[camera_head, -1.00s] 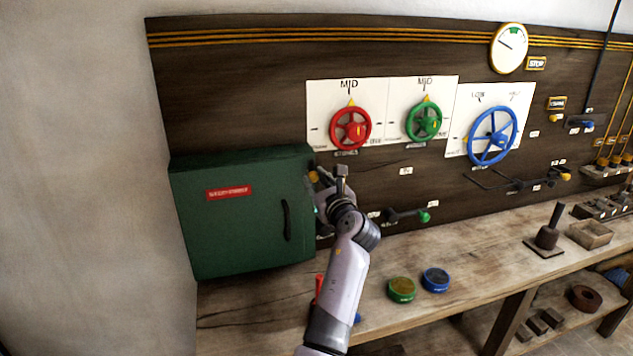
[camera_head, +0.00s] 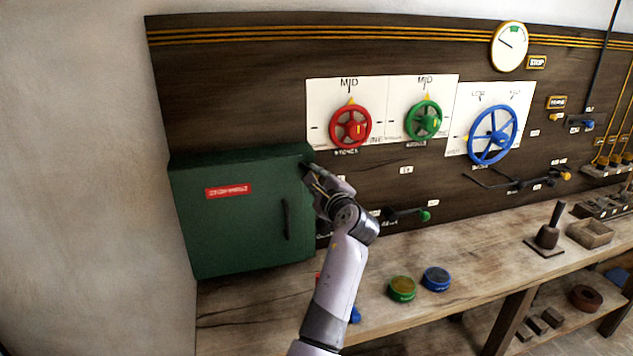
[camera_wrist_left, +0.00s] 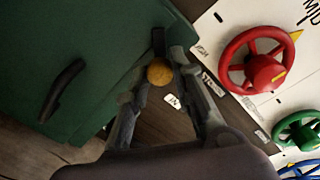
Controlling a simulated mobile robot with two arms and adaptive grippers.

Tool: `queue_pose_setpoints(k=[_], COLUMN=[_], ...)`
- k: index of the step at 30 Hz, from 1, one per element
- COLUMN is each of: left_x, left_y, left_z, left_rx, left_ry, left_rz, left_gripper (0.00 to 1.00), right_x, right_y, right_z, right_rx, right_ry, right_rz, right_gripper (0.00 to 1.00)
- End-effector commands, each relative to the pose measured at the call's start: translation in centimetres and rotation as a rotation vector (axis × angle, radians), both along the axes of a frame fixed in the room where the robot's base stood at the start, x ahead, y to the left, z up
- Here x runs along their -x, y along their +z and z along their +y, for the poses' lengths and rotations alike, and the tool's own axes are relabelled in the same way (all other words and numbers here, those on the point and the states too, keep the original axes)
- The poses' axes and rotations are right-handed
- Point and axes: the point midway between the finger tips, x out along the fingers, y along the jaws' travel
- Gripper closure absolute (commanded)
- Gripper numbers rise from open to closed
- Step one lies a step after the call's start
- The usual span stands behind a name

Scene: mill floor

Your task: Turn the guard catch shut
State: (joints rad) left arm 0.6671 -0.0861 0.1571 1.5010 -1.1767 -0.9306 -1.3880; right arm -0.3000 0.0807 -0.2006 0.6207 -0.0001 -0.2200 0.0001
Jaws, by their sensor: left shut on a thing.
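The green guard box (camera_head: 240,215) stands at the left of the bench against the dark board, with a red label and a dark handle (camera_head: 287,219) on its front. The guard catch (camera_wrist_left: 159,72), a round yellow knob with a dark bar above it, is at the box's edge in the left wrist view. My left gripper (camera_head: 309,174) is at the box's upper right edge and hides the knob in the head view. In the wrist view its fingers (camera_wrist_left: 157,75) are shut on the knob, one on each side. My right gripper is not in view.
Red (camera_head: 351,128), green (camera_head: 423,121) and blue (camera_head: 492,135) handwheels are on the board to the right. A green-tipped lever (camera_head: 425,216) sticks out below them. Green (camera_head: 402,289) and blue (camera_head: 436,279) round tins stand on the bench (camera_head: 480,262).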

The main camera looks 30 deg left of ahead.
Motion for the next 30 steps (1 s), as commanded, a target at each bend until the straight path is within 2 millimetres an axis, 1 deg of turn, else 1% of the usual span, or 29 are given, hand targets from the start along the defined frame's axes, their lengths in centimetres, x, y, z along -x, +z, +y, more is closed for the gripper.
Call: queue_pose_setpoints(k=[9,18,24,30], left_x=[0.0,0.1,0.1,0.1], left_y=[-0.1,0.0,0.0,0.1], left_z=[0.0,0.1,0.1,0.1], left_rx=[0.195,0.357,0.432,0.476], left_ry=[0.0,-0.001,-0.001,0.0], left_rz=[-0.232,-0.421,-0.509,-0.56], left_gripper=[1.0,1.0,1.0,1.0], right_x=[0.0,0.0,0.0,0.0], right_y=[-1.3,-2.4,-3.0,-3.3], right_z=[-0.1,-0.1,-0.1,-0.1], right_rx=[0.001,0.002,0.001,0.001], right_ry=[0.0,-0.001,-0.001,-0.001], right_rz=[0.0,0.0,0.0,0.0], right_gripper=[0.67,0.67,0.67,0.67])
